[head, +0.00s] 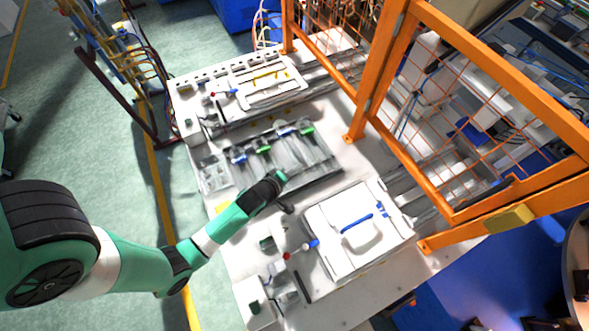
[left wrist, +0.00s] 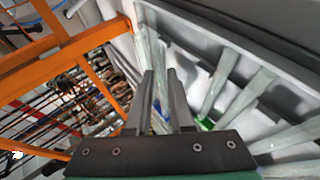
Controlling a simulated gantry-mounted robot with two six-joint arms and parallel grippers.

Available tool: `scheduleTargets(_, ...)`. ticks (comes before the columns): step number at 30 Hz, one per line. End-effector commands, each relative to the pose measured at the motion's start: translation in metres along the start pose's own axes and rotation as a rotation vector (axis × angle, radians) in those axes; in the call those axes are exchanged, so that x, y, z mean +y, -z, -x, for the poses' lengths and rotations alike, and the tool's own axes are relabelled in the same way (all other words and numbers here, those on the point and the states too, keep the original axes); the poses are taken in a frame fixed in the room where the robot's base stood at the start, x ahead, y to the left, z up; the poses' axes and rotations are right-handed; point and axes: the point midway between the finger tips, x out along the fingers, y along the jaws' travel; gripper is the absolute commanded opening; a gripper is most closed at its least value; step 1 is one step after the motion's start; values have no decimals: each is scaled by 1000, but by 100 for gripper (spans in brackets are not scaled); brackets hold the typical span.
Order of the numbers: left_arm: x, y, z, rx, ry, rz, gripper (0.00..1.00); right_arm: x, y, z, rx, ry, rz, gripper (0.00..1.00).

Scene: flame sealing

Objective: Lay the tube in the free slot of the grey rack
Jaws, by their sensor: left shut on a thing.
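The grey rack (head: 322,168) lies in the middle of the white bench in the head view. Several clear tubes lie in it, with blue caps (head: 238,158) and green caps (head: 264,149). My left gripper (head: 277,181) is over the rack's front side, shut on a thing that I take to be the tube. In the left wrist view the fingers (left wrist: 160,85) are close together, with a bit of blue between them. Clear rods or tubes (left wrist: 225,85) and a green part (left wrist: 205,123) show beside them. The free slot cannot be made out. My right gripper is not in view.
An orange mesh guard (head: 400,110) stands along the right of the bench. White units stand behind (head: 268,82) and in front (head: 350,240) of the rack. Small red and blue fittings (head: 300,248) stand near the front unit.

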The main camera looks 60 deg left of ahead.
Motion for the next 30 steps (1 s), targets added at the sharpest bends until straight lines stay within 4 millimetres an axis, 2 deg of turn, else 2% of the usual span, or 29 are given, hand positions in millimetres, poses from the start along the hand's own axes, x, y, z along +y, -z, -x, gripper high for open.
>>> scheduleTargets(3, -13, -4, -9, 0, -1, 0, 0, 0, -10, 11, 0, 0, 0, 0)
scheduleTargets(15, -39, -11, -27, 0, -2, 0, 0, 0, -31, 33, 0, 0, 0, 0)
scheduleTargets(30, -41, -12, -28, 0, -1, 0, 0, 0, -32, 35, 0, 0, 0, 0)
